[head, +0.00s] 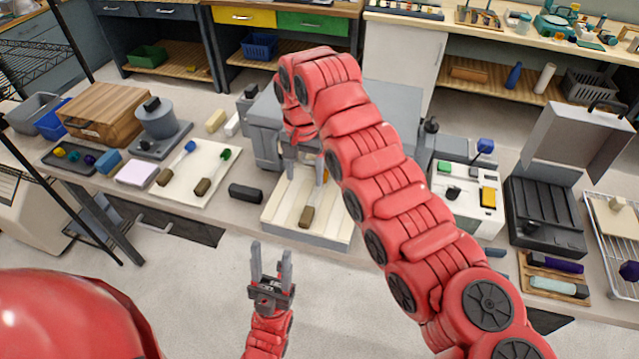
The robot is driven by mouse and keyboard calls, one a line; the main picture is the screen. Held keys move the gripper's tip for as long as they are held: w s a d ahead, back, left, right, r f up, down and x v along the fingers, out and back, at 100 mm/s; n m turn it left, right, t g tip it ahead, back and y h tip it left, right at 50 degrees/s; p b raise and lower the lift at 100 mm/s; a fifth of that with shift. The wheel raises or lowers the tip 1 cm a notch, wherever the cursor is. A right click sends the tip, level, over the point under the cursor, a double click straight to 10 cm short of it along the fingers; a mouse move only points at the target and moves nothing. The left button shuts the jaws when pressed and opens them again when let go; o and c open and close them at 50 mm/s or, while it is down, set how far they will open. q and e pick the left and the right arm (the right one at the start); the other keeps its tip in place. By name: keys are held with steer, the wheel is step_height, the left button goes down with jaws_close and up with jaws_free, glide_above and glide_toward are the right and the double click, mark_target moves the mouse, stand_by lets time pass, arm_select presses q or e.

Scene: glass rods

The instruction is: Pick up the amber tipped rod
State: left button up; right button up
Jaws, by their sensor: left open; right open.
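My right gripper (306,172) is open and points down over a pale board (340,232) in the middle of the bench. A rod (308,212) with a brown grip lies on this board, just below and in front of the fingers. My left gripper (271,258) is open and empty, in front of the bench over the floor. On another pale board to the left lie a blue-tipped rod (176,163) and a green-tipped rod (211,172).
A dark block (246,194) lies between the two boards. A grey machine (266,125) stands behind the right gripper, partly hidden by my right arm. A white box with coloured parts (467,196) and an open black case (545,215) stand to the right.

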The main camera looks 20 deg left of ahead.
steer(key=p, duration=0.3)
glide_above(307, 213)
step_height(307, 213, down, 9)
steer(key=shift+r, duration=0.1)
step_height(307, 213, down, 4)
steer(key=p, duration=0.2)
steer(key=shift+s+d+r+p, duration=0.1)
steer(key=shift+r+p, duration=0.15)
steer(key=shift+p, duration=0.05)
steer(key=shift+f, duration=0.85)
jaws_close()
